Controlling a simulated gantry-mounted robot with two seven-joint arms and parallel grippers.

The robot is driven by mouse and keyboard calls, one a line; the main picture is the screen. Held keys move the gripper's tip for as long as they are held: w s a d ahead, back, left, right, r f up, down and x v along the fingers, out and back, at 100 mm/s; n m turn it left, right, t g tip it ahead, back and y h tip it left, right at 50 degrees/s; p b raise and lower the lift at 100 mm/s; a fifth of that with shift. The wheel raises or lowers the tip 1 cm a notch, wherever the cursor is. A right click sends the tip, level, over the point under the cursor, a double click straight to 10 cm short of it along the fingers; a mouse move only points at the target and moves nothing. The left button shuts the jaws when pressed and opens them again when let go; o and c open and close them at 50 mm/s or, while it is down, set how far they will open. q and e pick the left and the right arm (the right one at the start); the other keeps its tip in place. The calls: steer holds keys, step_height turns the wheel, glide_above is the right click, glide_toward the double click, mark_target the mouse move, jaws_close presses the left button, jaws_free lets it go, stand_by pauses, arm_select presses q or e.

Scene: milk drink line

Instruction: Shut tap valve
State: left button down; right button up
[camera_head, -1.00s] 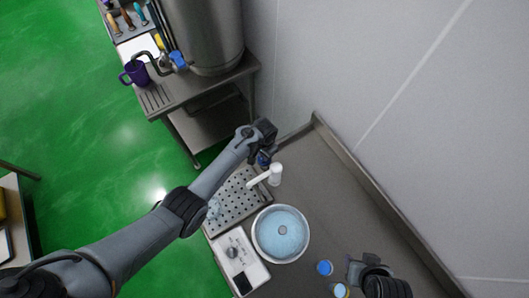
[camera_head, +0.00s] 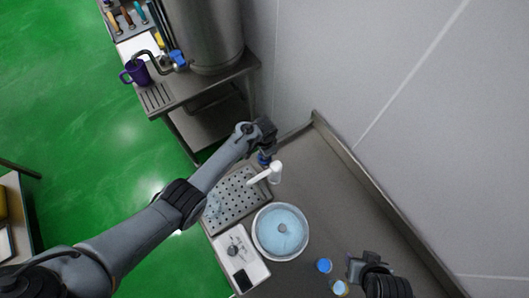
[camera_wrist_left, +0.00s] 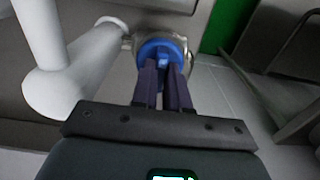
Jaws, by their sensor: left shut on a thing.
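The tap (camera_head: 151,56) on the tall steel tank at the back has a dark curved spout and a blue valve handle (camera_head: 179,58). A purple mug (camera_head: 137,73) stands at the spout. My left gripper (camera_head: 264,153) is far from this tap, beside the white upright spout (camera_head: 275,174) on the nearer counter. It is shut on a small blue part (camera_head: 264,160), which shows as a blue round piece (camera_wrist_left: 160,50) with a metallic rim at my fingertips in the left wrist view. What lies beneath it is hidden. My right gripper (camera_head: 357,268) hangs low at the right, its fingers unclear.
A perforated tray (camera_head: 235,196), a round basin (camera_head: 281,231) with pale blue inside and a white control box (camera_head: 240,262) stand on the near counter. Blue-topped items (camera_head: 324,265) sit near my right gripper. A wall rises behind.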

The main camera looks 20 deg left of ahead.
arm_select(q)
steer(key=c, duration=1.1)
jaws_free()
steer(key=shift+c, duration=0.2)
steer(key=shift+r, duration=0.45)
step_height(320, 180, up, 10)
steer(key=p, duration=0.1)
steer(key=shift+p, duration=0.3)
